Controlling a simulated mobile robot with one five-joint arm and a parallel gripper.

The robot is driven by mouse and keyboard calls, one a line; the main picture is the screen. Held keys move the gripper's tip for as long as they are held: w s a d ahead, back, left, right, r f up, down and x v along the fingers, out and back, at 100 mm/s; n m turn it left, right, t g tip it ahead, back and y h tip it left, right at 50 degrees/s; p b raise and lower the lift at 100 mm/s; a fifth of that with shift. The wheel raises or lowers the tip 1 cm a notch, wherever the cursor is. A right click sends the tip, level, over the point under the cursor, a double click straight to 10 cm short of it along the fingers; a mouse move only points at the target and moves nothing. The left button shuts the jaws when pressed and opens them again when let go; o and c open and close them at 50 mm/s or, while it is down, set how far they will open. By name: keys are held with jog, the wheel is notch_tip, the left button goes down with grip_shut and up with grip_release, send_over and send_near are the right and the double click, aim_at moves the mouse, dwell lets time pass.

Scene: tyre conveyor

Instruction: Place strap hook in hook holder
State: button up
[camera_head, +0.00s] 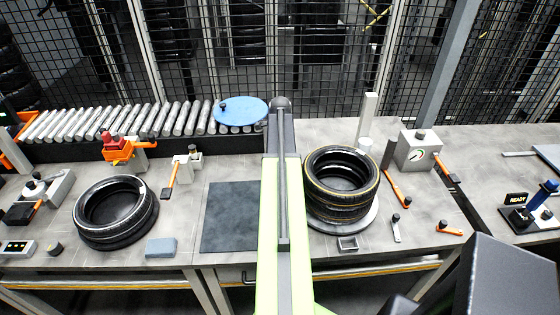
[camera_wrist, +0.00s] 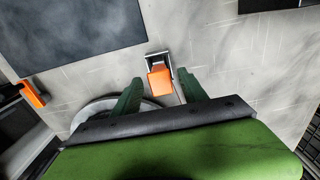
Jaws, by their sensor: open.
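In the wrist view my gripper (camera_wrist: 160,79) is open, with its two green fingers apart. An orange block-like part (camera_wrist: 160,82), perhaps the strap hook, shows between the fingertips. It overlaps a small metal square frame (camera_wrist: 156,58) on the grey bench; I cannot tell whether they touch, or whether this frame is the hook holder. In the head view my arm hides the gripper. Orange-handled pieces lie on the bench, one by a pale block (camera_head: 187,166) left of the mat and others (camera_head: 398,187) (camera_head: 448,230) at the right. I cannot tell which is the hook.
A tyre (camera_head: 116,224) lies at the left, and stacked tyres (camera_head: 342,205) stand right of my arm. A dark mat (camera_head: 228,222) is bare. A roller conveyor (camera_head: 110,121) and blue disc (camera_head: 241,110) are at the back.

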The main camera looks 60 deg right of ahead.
notch_tip(320, 180, up, 9)
jog(key=p, duration=0.7)
jog(key=shift+p, duration=0.35)
jog(key=w+a+n, duration=0.7)
jog(key=w+a, duration=0.1)
jog(key=a, duration=0.6)
jog(key=w+a+n, duration=0.6)
jog(key=w+a, duration=0.1)
jog(key=a, duration=0.6)
jog(key=a+n, duration=1.5)
jog(key=a, duration=1.7)
jog(key=shift+w+n, duration=0.15)
jog(key=shift+n, duration=0.25)
